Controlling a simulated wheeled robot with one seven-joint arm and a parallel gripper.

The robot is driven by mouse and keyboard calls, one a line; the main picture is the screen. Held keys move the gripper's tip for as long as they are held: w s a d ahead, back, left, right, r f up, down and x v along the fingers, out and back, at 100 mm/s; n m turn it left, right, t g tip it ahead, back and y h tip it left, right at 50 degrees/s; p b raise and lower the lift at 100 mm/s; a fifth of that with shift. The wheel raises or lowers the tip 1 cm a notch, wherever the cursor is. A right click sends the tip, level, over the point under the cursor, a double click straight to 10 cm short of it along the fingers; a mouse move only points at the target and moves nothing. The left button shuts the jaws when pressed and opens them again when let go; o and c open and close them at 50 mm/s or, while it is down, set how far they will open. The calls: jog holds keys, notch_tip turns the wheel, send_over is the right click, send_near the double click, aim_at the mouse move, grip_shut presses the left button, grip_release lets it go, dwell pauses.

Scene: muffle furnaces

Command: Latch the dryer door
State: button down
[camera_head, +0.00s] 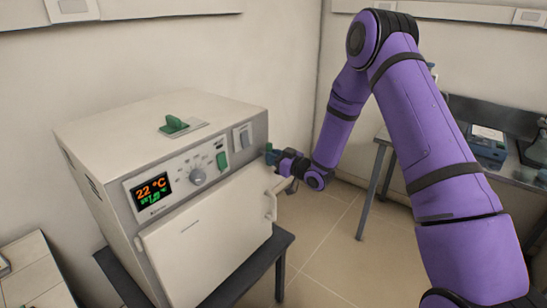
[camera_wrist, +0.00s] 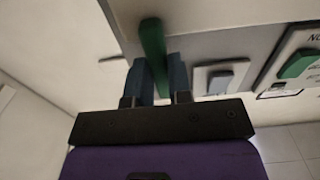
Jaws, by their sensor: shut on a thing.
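The dryer (camera_head: 120,135) is a cream box with a lit display on its front panel. Its pale door (camera_head: 205,240) lies over the front below the panel, with a handle (camera_head: 272,207) at its right side; I cannot tell whether a gap remains. My gripper (camera_head: 270,154) is at the dryer's right front edge, beside the panel. In the wrist view, the blue-grey fingers of my gripper (camera_wrist: 162,80) are shut on a green lever (camera_wrist: 152,42), which sticks up between them.
A white switch (camera_wrist: 218,80) and a green switch (camera_wrist: 298,64) sit beside my fingers. Another green handle (camera_head: 175,125) is on the dryer's top. The dryer stands on a dark table (camera_head: 262,268). A bench with equipment (camera_head: 490,150) is at right; floor between is clear.

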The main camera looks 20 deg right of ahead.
jog(key=c, duration=1)
grip_release()
jog(key=shift+c, duration=0.2)
jog(key=shift+s+d, duration=0.1)
jog(key=v, duration=1)
jog(key=shift+s+d, duration=0.15)
jog(key=shift+s, duration=0.1)
